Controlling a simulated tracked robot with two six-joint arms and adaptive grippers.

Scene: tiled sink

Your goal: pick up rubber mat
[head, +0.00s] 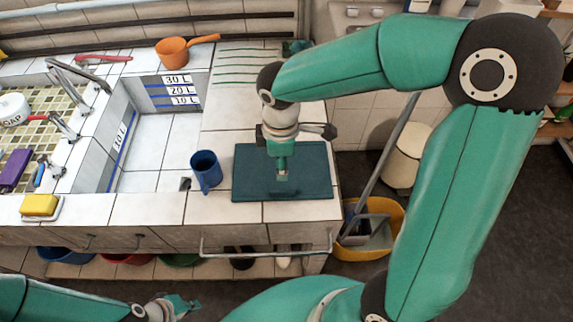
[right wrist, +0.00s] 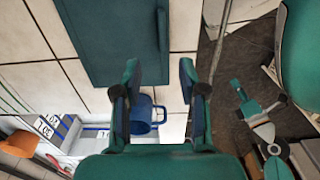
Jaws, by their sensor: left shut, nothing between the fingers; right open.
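The rubber mat (head: 248,180) is a flat dark teal rectangle on the white tiled counter, right of the sink basin. It also shows in the right wrist view (right wrist: 105,40), at the top. My right gripper (head: 282,177) points down over the middle of the mat in the head view. In the right wrist view its two fingers (right wrist: 160,75) stand apart with nothing held; whether they touch the mat cannot be told. My left gripper (head: 182,304) is at the bottom of the head view, below the counter front, shut and empty.
A blue mug (head: 206,170) stands just left of the mat. The basin (head: 150,150) lies further left, with a yellow sponge (head: 39,205) and an orange dipper (head: 173,51) around it. A metal rail (head: 265,255) runs along the counter front. A yellow bucket (head: 370,250) stands right of the counter.

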